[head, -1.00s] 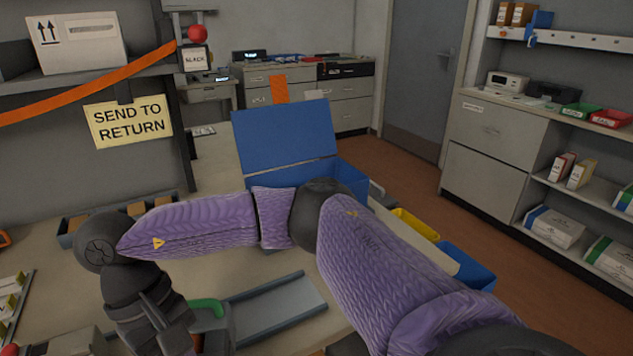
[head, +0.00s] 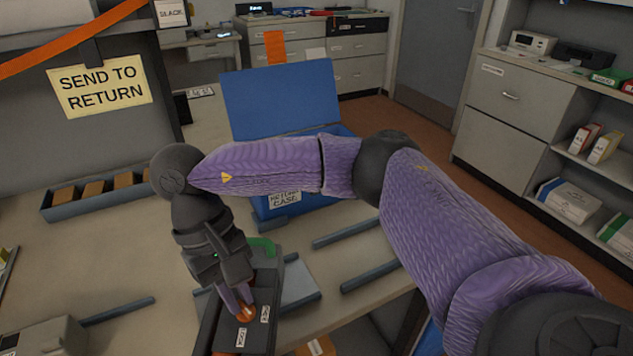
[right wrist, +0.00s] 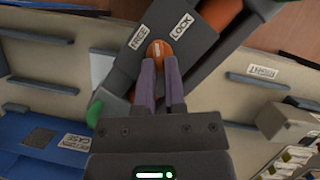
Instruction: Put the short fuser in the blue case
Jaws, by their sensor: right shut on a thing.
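The right gripper (head: 238,303) points down and is shut on a small orange knob (head: 247,315). In the right wrist view the fingers (right wrist: 160,90) hold this orange knob (right wrist: 160,49) between labels reading FREE and LOCK. The knob sits on a dark grey unit (right wrist: 120,68) with a green handle (head: 262,246); I cannot tell whether this unit is the short fuser. The blue case (head: 283,100) stands behind my right arm with its lid raised; the arm hides most of its inside. The left gripper is out of view.
Grey rails (head: 348,231) lie on the bench near the case. A long tray of brown blocks (head: 92,190) lies at the left. A SEND TO RETURN sign (head: 101,87) hangs behind. The bench's right edge is close to the unit.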

